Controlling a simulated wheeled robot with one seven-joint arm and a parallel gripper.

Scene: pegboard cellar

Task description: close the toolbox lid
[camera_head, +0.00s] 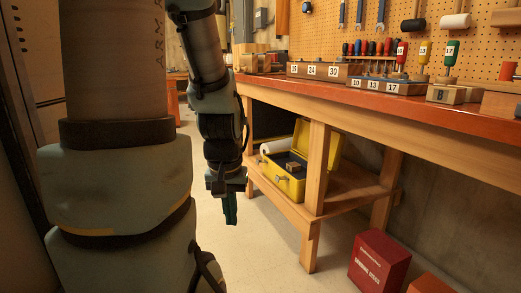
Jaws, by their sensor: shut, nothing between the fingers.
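The yellow toolbox (292,184) sits on the lower shelf of the workbench, near its left end. Its lid (303,140) stands raised at the back, partly hidden behind the bench leg. A dark tray or interior and a small brown block (293,167) show inside the box. Silver latches show on its front. My gripper (230,213) points down over the floor, to the left of the toolbox and apart from it. Its fingers are together and nothing shows between them.
The workbench (399,98) has an orange-red top with numbered wooden blocks and screwdrivers. A bench leg (316,168) stands just right of the toolbox. A white roll (275,146) lies behind it. A red box (379,263) stands on the floor. The floor (262,250) before the shelf is clear.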

